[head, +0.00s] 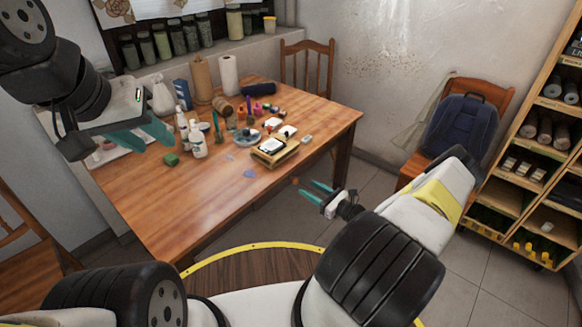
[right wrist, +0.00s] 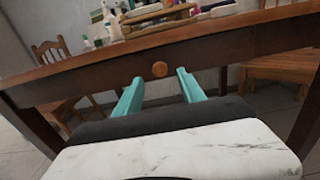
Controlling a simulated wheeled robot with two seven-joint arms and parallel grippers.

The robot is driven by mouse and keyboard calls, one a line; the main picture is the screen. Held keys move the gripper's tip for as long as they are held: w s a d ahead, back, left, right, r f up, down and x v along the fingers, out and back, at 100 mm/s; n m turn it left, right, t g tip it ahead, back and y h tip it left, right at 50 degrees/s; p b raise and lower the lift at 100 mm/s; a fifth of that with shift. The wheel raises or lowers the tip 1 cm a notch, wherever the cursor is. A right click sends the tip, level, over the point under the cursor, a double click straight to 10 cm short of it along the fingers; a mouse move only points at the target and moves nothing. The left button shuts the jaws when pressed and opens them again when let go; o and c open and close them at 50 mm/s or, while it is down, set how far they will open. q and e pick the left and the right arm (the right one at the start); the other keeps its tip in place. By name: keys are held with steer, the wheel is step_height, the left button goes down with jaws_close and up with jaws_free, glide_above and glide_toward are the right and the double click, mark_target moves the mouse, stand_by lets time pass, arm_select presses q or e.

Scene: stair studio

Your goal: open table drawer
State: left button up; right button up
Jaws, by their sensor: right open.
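The wooden table (head: 222,185) stands in front of me. In the right wrist view its dark front panel (right wrist: 210,53) shows a round wooden knob (right wrist: 160,69), and no gap shows around the drawer front. My right gripper (head: 317,192) is off the table's right side in the head view. In the right wrist view its teal fingers (right wrist: 160,92) are spread apart, with the knob between and just beyond them, not gripped. My left gripper (head: 140,138) is over the table's left part, and its teal fingers are partly hidden, so its opening is unclear.
Bottles (head: 197,140), paper rolls (head: 229,75) and a wooden tray (head: 275,154) with small items crowd the table's back. A chair with a blue backpack (head: 462,130) and a shelf (head: 535,130) stand at right. The table's near part is clear.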

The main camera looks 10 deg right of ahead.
mark_target(297, 181)
steer(key=x, duration=0.5)
steer(key=shift+w+a, duration=0.1)
jaws_close()
stand_by(1.3)
